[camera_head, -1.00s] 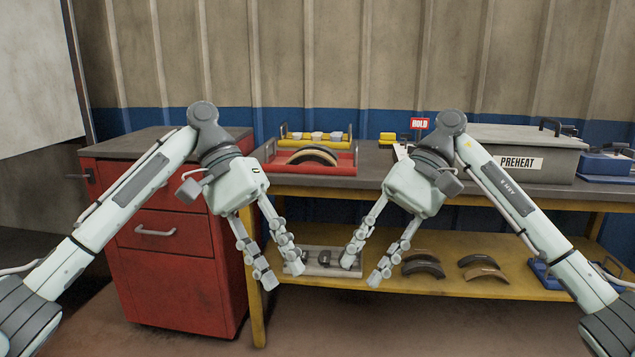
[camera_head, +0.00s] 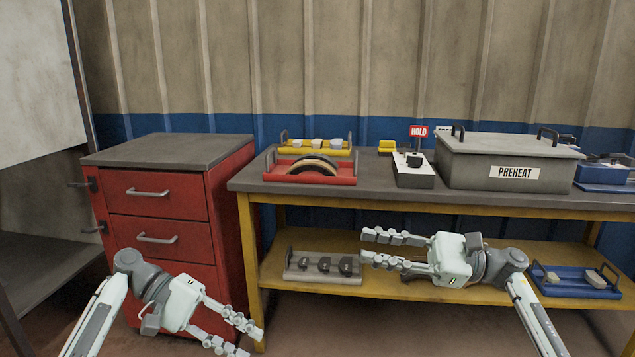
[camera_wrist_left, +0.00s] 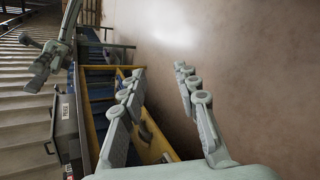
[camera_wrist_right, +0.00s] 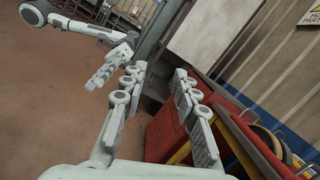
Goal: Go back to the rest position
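My left gripper (camera_head: 236,337) is low in front of the red cabinet in the head view. Its fingers are apart and empty, pointing down and right. My right gripper (camera_head: 368,247) is in front of the bench's lower shelf, turned sideways with its fingers pointing left. Its fingers are apart with nothing between them. The left wrist view shows the left fingers (camera_wrist_left: 158,84) spread with bare floor between them. The right wrist view shows the right fingers (camera_wrist_right: 158,74) spread and empty. The right arm covers the middle of the lower shelf.
The red drawer cabinet (camera_head: 158,190) stands at left beside the workbench (camera_head: 400,192). On the bench are a red tray (camera_head: 340,181) with curved shoes, a yellow tray (camera_head: 290,145), a HOLD stand (camera_head: 418,131) and the PREHEAT box (camera_head: 480,160). A grey tray (camera_head: 305,275) and blue tray (camera_head: 570,292) are on the shelf.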

